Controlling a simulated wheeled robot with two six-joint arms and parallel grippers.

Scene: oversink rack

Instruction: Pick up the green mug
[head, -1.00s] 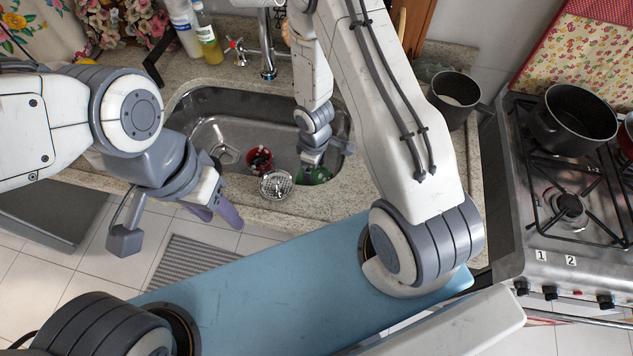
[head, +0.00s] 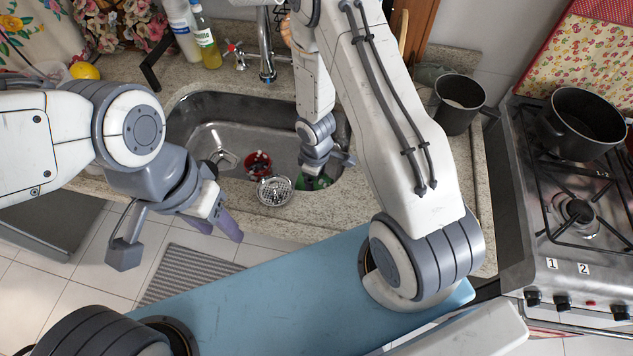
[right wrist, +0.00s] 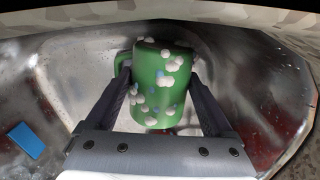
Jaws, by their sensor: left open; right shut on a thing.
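The green mug (right wrist: 160,88), dotted with white and blue foam-like spots, is in the metal sink (head: 215,113). In the right wrist view it sits between the two fingers of my right gripper (right wrist: 160,92), which is shut on its sides, with its handle at the left. In the head view only part of the mug (head: 318,182) shows, under my right gripper (head: 318,168). I cannot tell whether it touches the sink floor. My left gripper (head: 215,228) is open and empty, over the floor in front of the counter.
A red mug (head: 258,163) is in the sink, with a metal strainer (head: 275,190) at the front rim. A blue piece (right wrist: 27,140) lies in the sink. The faucet (head: 267,60) and bottles (head: 207,45) stand behind. A black pot (head: 457,103) and the stove (head: 570,245) are right.

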